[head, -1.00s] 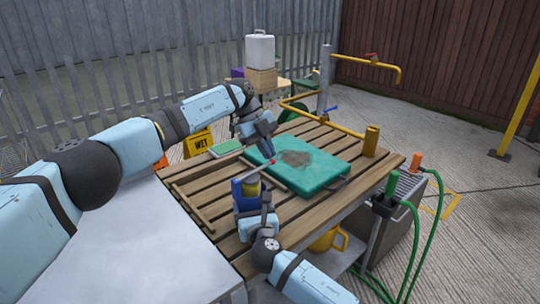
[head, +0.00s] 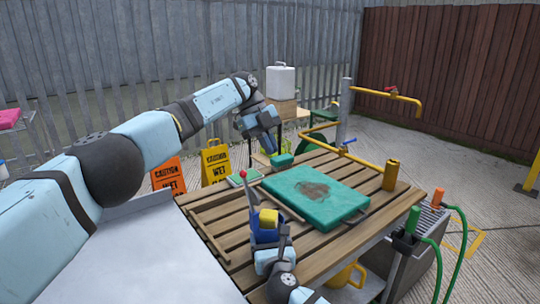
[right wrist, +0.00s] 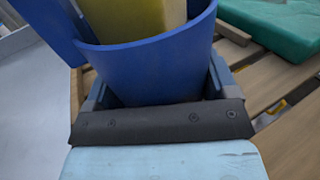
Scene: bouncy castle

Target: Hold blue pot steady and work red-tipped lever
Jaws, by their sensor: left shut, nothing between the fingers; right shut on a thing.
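The blue pot (head: 264,236) stands near the table's left front edge with a yellow block (head: 268,218) inside. In the right wrist view the pot (right wrist: 155,70) fills the top, with the yellow block (right wrist: 135,18) in it. The lever (head: 250,197) rises from the pot's far left side, its red tip (head: 242,173) up and leaning slightly left. My right gripper (head: 268,247) is shut on the pot, one finger each side. My left gripper (head: 271,150) is shut and empty, above the table's back edge, apart from the lever.
A teal board (head: 315,194) with a brown stain lies on the slatted table (head: 225,222). A small teal block (head: 283,160) sits behind it, by my left gripper. A brass cylinder (head: 390,175) stands at the right. Yellow pipes (head: 385,95) and caution signs (head: 216,163) stand beyond.

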